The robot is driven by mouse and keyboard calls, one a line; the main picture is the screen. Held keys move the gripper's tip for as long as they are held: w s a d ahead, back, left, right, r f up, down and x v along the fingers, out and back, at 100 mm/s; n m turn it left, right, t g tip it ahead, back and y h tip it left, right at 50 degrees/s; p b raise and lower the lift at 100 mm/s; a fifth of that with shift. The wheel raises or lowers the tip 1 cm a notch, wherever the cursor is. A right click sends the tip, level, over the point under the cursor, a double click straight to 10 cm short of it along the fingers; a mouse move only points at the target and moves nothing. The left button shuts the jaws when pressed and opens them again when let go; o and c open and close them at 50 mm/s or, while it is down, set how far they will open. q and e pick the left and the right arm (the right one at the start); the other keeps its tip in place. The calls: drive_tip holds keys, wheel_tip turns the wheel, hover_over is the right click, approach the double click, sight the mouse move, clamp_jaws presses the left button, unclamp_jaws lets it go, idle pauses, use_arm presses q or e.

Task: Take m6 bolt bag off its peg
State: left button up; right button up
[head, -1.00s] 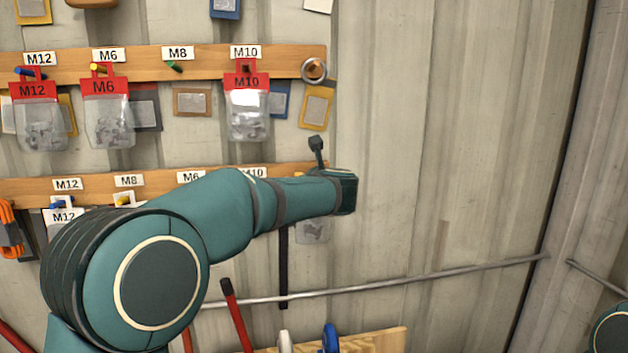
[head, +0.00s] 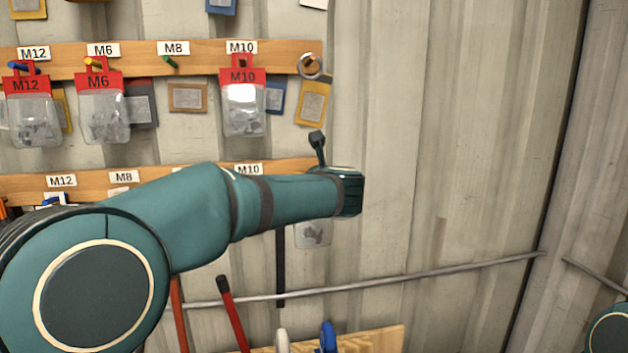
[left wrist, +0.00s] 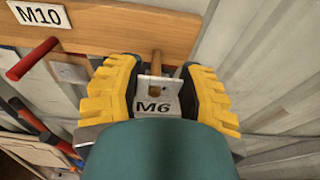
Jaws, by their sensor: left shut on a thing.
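The M6 bag shows in the left wrist view as a white header card (left wrist: 153,107) marked M6 with a hole near its top. My left gripper (left wrist: 157,76), with yellow ribbed fingers, is shut on this card from both sides. A brown peg (left wrist: 157,61) stands right at the card's top edge; I cannot tell whether it is still through the hole. In the head view my left arm hides the card and fingers, and a clear bag (head: 313,235) hangs below the wrist against the wall. My right gripper is out of view.
Another M6 bag (head: 101,105), with a red header, hangs on the upper board beside red M12 (head: 32,112) and M10 (head: 243,105) bags. A red peg (left wrist: 32,60) sticks out left of my gripper. A metal rail (head: 440,273) crosses below. The wall to the right is bare.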

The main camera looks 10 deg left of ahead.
use_arm(q)
drive_tip(key=shift+s, duration=0.1)
drive_tip(key=shift+f+b+v, duration=0.2)
drive_tip(key=shift+b+v, duration=0.2)
drive_tip(key=shift+v, duration=0.8)
drive_tip(key=shift+f+b+v, duration=0.25)
drive_tip(key=shift+b+v, duration=0.15)
drive_tip(key=shift+v, duration=0.75)
drive_tip(key=shift+d, duration=0.1)
